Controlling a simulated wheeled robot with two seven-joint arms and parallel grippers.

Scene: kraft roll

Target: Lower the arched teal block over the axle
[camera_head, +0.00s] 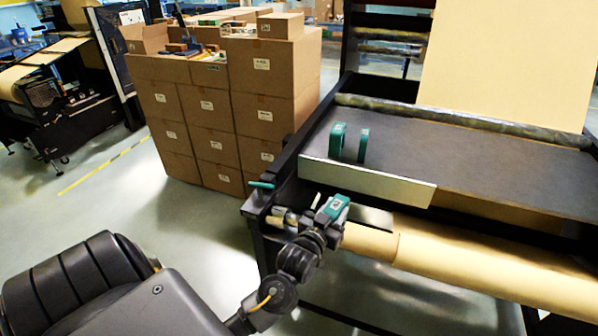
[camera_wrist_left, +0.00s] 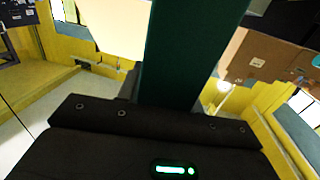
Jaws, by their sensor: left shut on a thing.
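My left gripper (camera_head: 328,217) is shut on a teal block (camera_head: 337,205), beside the left end of the kraft roll. In the left wrist view the teal block (camera_wrist_left: 190,50) rises large and dark from the gripper; its arch cannot be made out. The axle's metal end (camera_head: 281,213) shows left of the gripper, at the machine's side frame. The wrist hides where axle and roll meet, and I cannot tell whether the block touches the axle. My right gripper is not in view.
Two other teal pieces, a thicker one (camera_head: 338,139) and a thinner one (camera_head: 363,146), stand on the dark machine bed (camera_head: 470,160). A pale metal plate (camera_head: 365,180) edges the bed above the kraft roll (camera_head: 450,264). Stacked cartons (camera_head: 262,110) stand behind left. A green handle (camera_head: 262,185) sticks out at the frame.

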